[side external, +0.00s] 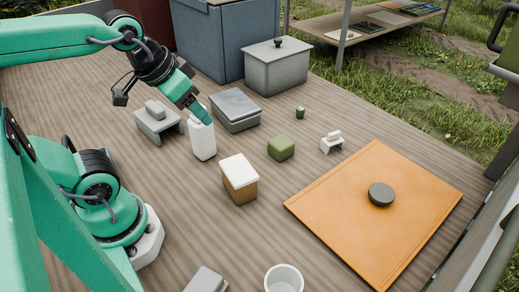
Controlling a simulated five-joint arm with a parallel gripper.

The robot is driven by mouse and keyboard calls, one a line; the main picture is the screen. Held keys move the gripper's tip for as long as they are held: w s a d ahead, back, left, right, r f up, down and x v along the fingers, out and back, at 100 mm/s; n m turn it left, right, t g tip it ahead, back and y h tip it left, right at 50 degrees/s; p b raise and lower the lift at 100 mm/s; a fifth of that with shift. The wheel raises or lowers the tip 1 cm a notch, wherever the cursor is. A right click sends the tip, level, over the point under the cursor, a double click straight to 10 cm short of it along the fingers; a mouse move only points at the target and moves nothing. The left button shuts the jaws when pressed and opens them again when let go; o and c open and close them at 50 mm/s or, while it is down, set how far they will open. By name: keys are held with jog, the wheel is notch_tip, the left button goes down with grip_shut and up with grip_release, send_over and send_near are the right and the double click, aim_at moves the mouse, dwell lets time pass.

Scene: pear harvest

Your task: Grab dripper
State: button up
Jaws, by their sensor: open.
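My gripper (206,117) is at the upper left of centre and points down to the right. Its fingertips are at the top of a tall white container (203,143) that stands upright on the wooden table (150,205). The jaws are open, and part of the container's top is hidden by them. I cannot tell whether the fingers touch it. Nothing in view is clearly a dripper, and I cannot tell whether this container is it.
Near the container are a grey stepped block (158,120), a grey lidded box (236,108), a tan box with a white top (239,180) and a green block (281,148). An orange board (410,220) bears a dark disc (381,194). A white cup (284,280) is at the front.

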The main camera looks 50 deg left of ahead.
jog(key=w+a+r+n+g, duration=0.1)
jog(key=w+r, duration=0.4)
jog(key=w, duration=0.7)
jog(key=n+g, duration=0.3)
send_over(300, 108)
jog(key=f, duration=1.4)
jog(key=s+d+f, duration=0.1)
jog(key=f, duration=0.5)
jog(key=shift+f, duration=0.4)
jog(key=shift+w+a+f, duration=0.2)
jog(key=shift+w+f, duration=0.05)
jog(key=shift+f, duration=0.3)
jog(key=shift+w+a+f, duration=0.15)
jog(key=shift+w+f, duration=0.05)
jog(key=shift+f, duration=1.75)
jog(key=shift+w+a+f, duration=0.1)
jog(key=shift+w+f, duration=0.05)
jog(key=shift+f, duration=1.8)
jog(key=c, duration=1)
jog(key=shift+c, duration=0.2)
